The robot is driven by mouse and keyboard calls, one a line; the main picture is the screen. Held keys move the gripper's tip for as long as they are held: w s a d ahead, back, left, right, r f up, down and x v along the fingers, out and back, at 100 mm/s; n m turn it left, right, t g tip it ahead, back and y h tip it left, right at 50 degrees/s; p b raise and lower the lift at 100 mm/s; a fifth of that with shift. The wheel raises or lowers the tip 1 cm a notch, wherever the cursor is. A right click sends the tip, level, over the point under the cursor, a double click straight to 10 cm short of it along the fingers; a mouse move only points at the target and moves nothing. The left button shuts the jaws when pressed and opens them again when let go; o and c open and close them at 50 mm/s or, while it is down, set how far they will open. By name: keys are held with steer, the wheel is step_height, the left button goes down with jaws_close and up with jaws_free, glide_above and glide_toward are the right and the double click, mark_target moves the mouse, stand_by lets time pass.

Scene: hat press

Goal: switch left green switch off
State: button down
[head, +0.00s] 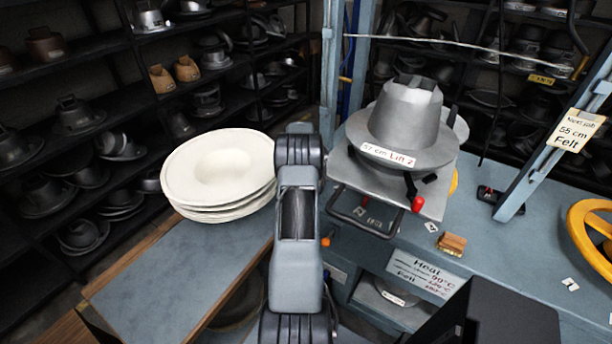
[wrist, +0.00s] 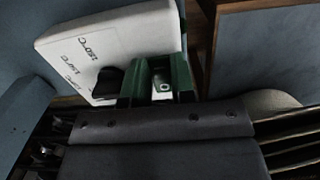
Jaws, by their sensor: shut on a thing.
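My gripper is shut on the green switch there. The exact contact and which way the switch is set are hard to make out. A dark block (wrist: 106,82) is just left of the green parts. In the head view my own arm hides the gripper and most of the bench front there.
The white temperature plate (wrist: 100,45) stands behind the switch. A wooden edge (wrist: 207,35) is close on the right. In the head view, the hat press (head: 405,120), stacked pale discs (head: 215,172) and the yellow wheel (head: 582,225) are nearby.

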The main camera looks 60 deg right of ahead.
steer(key=g, duration=0.3)
steer(key=shift+w+r, duration=0.15)
steer(key=shift+w, duration=0.2)
steer(key=c, duration=1)
jaws_free()
steer(key=shift+o, duration=0.2)
steer(key=v, duration=1.3)
steer(key=shift+w+r, duration=0.2)
steer(key=shift+r, duration=0.15)
steer(key=shift+w, duration=0.1)
